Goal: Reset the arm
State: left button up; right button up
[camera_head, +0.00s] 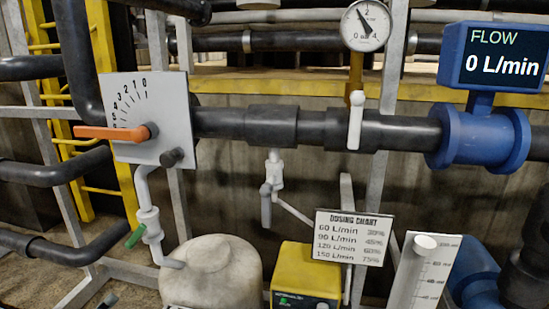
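No arm of mine and neither gripper can be made out in the head view. A grey dial plate (160,95) at the left carries an orange lever (108,133), which lies almost level and points left. The visible numbers on the plate run from 0 upward. A blue flow meter (492,58) at the upper right reads 0 L/min. A round pressure gauge (366,25) stands at the top on a yellow stem, with a white lever (355,120) below it.
A dark pipe (272,125) crosses the view. Below are a pale tank (211,272), a green-handled valve (135,236), a yellow box (305,290), a dosing chart (348,238) and a graduated scale panel (424,272). A yellow ladder (76,185) stands at the left.

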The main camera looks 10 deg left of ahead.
pick_arm(q)
jog(key=s+d+f+m+g+y, duration=0.15)
jog(key=s+f+g, duration=0.25)
jog(key=s+f, duration=0.6)
jog(key=s+d+f+m+g, duration=0.1)
jog(key=s+d+f+g, duration=0.25)
jog(key=s+f, duration=0.7)
jog(key=s+d+f+m+g, duration=0.1)
jog(key=s+f+m+g, duration=0.3)
jog(key=s, duration=0.5)
jog(key=s+d+f+m+g, duration=0.2)
jog(key=s+f+m+g, duration=0.2)
jog(key=s+f, duration=0.3)
jog(key=s, duration=0.3)
jog(key=shift+s+d+f+b, duration=0.2)
jog(key=shift+s+b, duration=0.05)
jog(key=shift+b, duration=0.05)
